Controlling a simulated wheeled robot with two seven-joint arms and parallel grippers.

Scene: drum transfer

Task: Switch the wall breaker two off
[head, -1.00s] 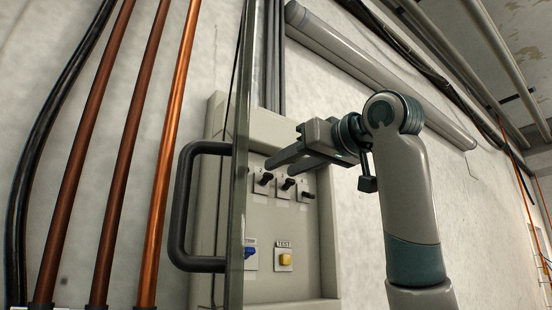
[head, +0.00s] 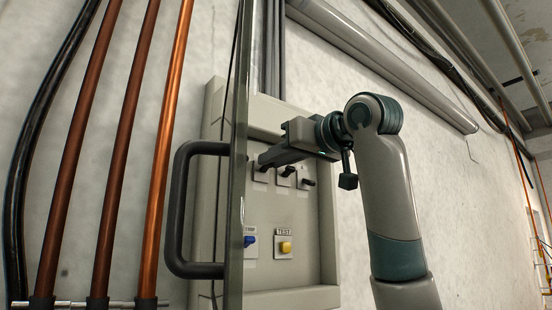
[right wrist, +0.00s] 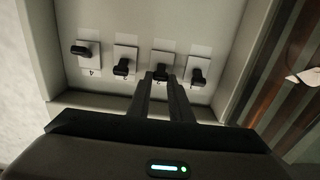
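The grey wall breaker panel (head: 318,240) carries a row of black breaker switches. Breaker two (head: 262,174) is at the left of the switches seen in the head view. In the right wrist view breaker two's handle (right wrist: 161,72) stands at my fingertips, third from the left. My right gripper (head: 262,160) is at that switch. Its fingers (right wrist: 160,84) show a narrow gap with the handle at the tips between them; contact is not clear. Breaker one (right wrist: 197,76), breaker three (right wrist: 122,68) and breaker four (right wrist: 85,49) stand beside it. Breaker four's handle lies sideways. My left gripper is out of view.
An open panel door with a dark handle (head: 178,210) stands left of the switches and hides part of the panel. A yellow TEST button (head: 285,247) and a blue knob (head: 249,241) are below. Copper-coloured pipes (head: 119,160) run up the left wall.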

